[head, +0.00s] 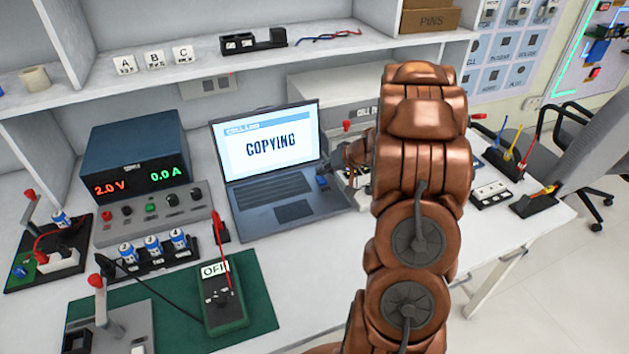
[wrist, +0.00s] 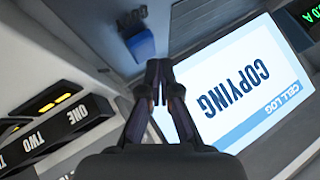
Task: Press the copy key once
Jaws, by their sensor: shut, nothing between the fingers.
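The open laptop (head: 270,198) stands on the bench, and its screen (head: 268,143) reads "COPYING" under a "CELL LOG" bar. The screen also shows in the wrist view (wrist: 248,88). In the head view my arm hides part of the gripper.
Left of the laptop stands a power supply (head: 135,150) reading 2.0 V and 0.0 A. A green meter (head: 222,310) lies on a green mat (head: 262,305) in front. A black holder marked ONE and TWO (wrist: 60,125) is beside my gripper. A shelf (head: 200,65) runs above.

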